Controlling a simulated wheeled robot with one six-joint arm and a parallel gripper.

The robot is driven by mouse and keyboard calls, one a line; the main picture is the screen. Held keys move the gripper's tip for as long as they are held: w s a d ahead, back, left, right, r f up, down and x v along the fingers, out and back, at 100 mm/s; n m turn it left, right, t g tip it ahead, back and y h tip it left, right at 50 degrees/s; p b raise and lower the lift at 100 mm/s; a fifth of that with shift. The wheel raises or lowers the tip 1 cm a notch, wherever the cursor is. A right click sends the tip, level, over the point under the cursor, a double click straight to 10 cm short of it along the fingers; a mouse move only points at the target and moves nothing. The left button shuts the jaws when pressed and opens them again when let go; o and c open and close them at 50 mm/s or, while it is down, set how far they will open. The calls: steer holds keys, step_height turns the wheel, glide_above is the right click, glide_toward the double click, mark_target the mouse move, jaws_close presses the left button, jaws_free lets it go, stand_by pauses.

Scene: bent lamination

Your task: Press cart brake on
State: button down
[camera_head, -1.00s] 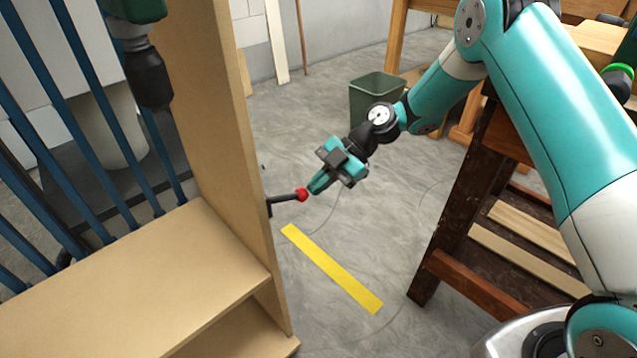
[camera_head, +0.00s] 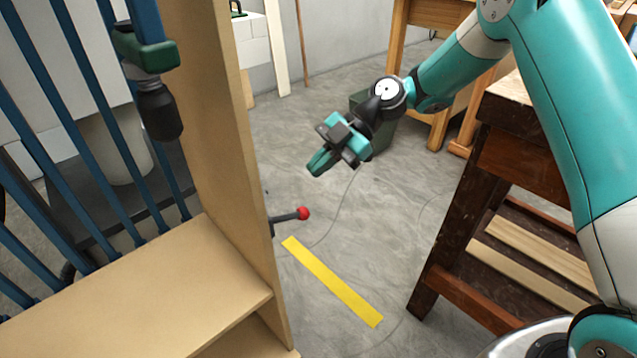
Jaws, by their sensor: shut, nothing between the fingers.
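The brake lever is a dark rod (camera_head: 286,217) with a red ball knob (camera_head: 303,213) at its end. It sticks out to the right from the side panel of the wooden cart (camera_head: 232,150), close to level and tipped slightly up toward the knob. My gripper (camera_head: 317,170) is shut and empty. In the picture it is above and a little right of the red knob, with a visible gap between them. The lever's mount is partly hidden by the cart's panel edge.
A yellow floor strip (camera_head: 332,283) lies below the lever. A dark wooden bench (camera_head: 440,240) with planks stands at right. A green bin (camera_head: 380,135) is behind my wrist. A blue rack (camera_head: 75,125) holding a clamp (camera_head: 150,60) is at left.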

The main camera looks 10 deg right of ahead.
step_height(320, 180, up, 10)
steer(key=p, duration=0.2)
steer(key=shift+f, duration=0.15)
steer(key=s+a+r+m+t+h, duration=0.1)
steer(key=s+r+m+h, duration=0.1)
steer(key=s+r+m, duration=0.3)
steer(key=s+r+m+h, duration=0.1)
steer(key=s+m, duration=0.2)
steer(key=s, duration=0.3)
steer(key=s+d+f+m+t+h, duration=0.1)
steer(key=s+d+m+h, duration=0.15)
steer(key=s+m, duration=0.4)
steer(key=s+d+m+t+h, duration=0.1)
steer(key=s+d+m, duration=0.25)
steer(key=s, duration=0.55)
step_height(320, 180, up, 28)
steer(key=p, duration=2.8)
steer(key=shift+w+a+m, duration=0.15)
steer(key=shift+a+m, duration=0.1)
steer(key=shift+m, duration=0.05)
